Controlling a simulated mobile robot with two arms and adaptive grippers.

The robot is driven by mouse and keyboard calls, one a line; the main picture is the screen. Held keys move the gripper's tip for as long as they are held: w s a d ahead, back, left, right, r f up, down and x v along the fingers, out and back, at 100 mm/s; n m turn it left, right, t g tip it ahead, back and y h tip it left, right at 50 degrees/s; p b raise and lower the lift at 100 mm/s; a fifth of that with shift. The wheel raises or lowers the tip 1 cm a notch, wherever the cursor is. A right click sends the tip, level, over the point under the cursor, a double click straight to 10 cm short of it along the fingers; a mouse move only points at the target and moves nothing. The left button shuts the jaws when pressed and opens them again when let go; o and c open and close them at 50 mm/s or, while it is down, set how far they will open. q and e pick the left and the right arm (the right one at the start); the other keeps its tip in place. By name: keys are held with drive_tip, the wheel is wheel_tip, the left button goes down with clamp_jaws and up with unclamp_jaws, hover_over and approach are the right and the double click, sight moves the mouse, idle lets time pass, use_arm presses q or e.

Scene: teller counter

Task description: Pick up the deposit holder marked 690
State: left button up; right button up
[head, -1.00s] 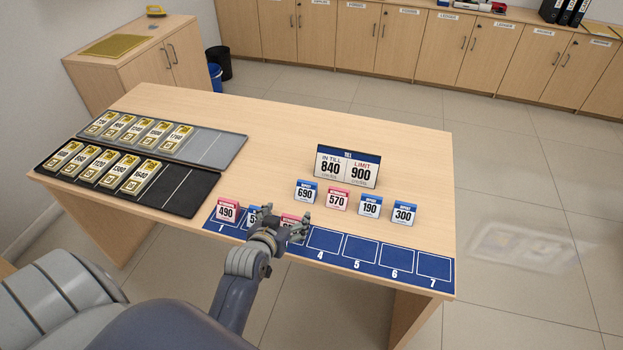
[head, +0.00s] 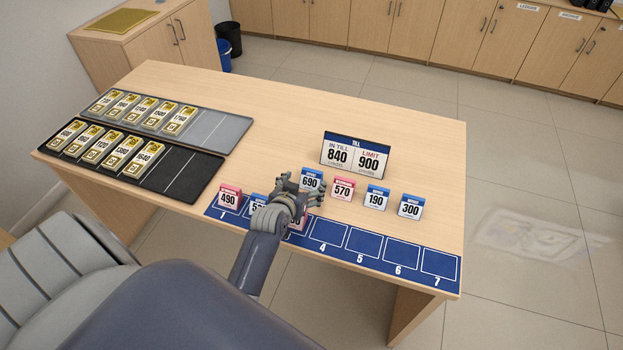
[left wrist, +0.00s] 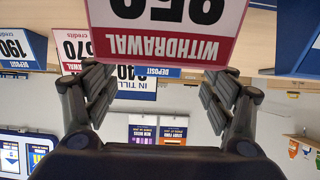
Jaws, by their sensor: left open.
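The blue-and-white deposit holder marked 690 (head: 311,180) stands upright on the counter, left of the pink 570 holder, its lower part hidden by my gripper. My left gripper (head: 299,186) is open and empty, just in front of it and above the holder in slot 3. In the upside-down left wrist view, a blue DEPOSIT header (left wrist: 157,71), apparently the 690 holder's, shows between my open fingers (left wrist: 157,85), beyond a large pink WITHDRAWAL holder (left wrist: 165,22). I cannot tell whether the fingers touch anything. My right gripper is out of view.
To the right stand the 570 (head: 344,188), 190 (head: 376,198) and 300 (head: 410,206) holders. The till sign (head: 356,153) stands behind. The blue numbered strip (head: 345,257) holds a pink 490 holder (head: 229,197) and a partly hidden blue one (head: 257,205); slots 4 to 7 are empty.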

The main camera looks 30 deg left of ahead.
sight(311, 179)
use_arm(q)
drive_tip(key=shift+x, duration=2.35)
drive_tip(key=shift+d, duration=0.15)
drive_tip(key=c, duration=1.1)
